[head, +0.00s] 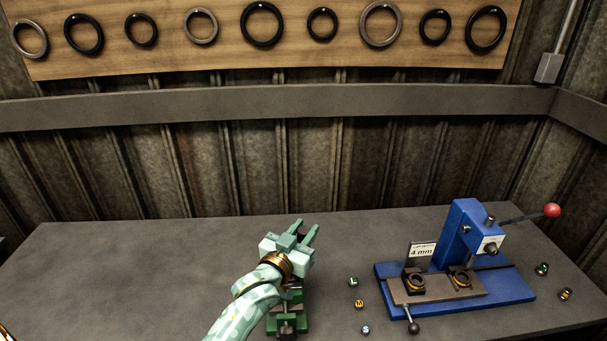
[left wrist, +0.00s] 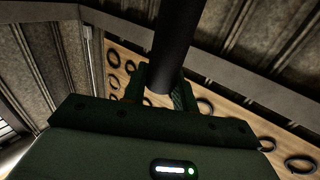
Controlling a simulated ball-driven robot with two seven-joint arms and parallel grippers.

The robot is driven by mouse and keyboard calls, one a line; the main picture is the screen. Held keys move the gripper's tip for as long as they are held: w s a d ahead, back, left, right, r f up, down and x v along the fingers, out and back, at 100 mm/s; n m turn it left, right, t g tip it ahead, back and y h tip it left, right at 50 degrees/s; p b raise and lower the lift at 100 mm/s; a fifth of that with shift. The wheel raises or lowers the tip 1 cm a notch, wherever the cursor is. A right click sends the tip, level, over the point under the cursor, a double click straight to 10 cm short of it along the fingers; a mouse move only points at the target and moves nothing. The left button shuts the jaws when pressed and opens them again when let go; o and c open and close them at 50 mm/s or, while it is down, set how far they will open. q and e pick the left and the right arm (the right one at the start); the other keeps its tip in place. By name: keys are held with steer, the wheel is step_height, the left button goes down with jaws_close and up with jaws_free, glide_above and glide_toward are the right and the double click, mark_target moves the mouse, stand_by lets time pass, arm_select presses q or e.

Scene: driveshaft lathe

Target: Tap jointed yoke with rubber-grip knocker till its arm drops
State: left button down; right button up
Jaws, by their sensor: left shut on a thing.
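My left gripper (head: 307,228) is above the grey bench near its middle, with its fingers pointing away toward the back wall. In the left wrist view the gripper (left wrist: 162,84) is shut on a thick black round bar, which looks like the grip of the knocker (left wrist: 174,45). The knocker's head is not visible. A green vise-like fixture (head: 287,325) stands on the bench below my left arm and is partly hidden by it. I cannot make out the jointed yoke or its arm. My right gripper is not in view.
A blue press (head: 465,225) with a red-knobbed lever (head: 552,210) stands on the right of the bench (head: 130,275). A "4 mm" sign (head: 421,252) and several small lettered pieces (head: 359,304) are near it. The bench's left side is clear. Rings hang on a wooden board (head: 230,50).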

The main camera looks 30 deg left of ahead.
arm_select(q)
steer(key=shift+n+y, duration=0.3)
steer(key=shift+y, duration=0.2)
steer(key=w+a+b, duration=0.2)
steer(key=w+a, duration=0.1)
steer(key=w, duration=0.1)
steer(key=shift+a+r, duration=0.1)
steer(key=shift+a, duration=0.1)
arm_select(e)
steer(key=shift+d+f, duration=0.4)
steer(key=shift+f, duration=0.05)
arm_select(q)
step_height(320, 180, down, 7)
steer(key=b, duration=0.5)
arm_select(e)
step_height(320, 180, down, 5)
arm_select(q)
step_height(320, 180, up, 8)
steer(key=p, duration=0.7)
steer(key=shift+f+p, duration=0.2)
steer(key=shift+p, duration=0.15)
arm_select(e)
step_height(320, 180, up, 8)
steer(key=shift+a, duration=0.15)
arm_select(q)
steer(key=shift+r, duration=0.1)
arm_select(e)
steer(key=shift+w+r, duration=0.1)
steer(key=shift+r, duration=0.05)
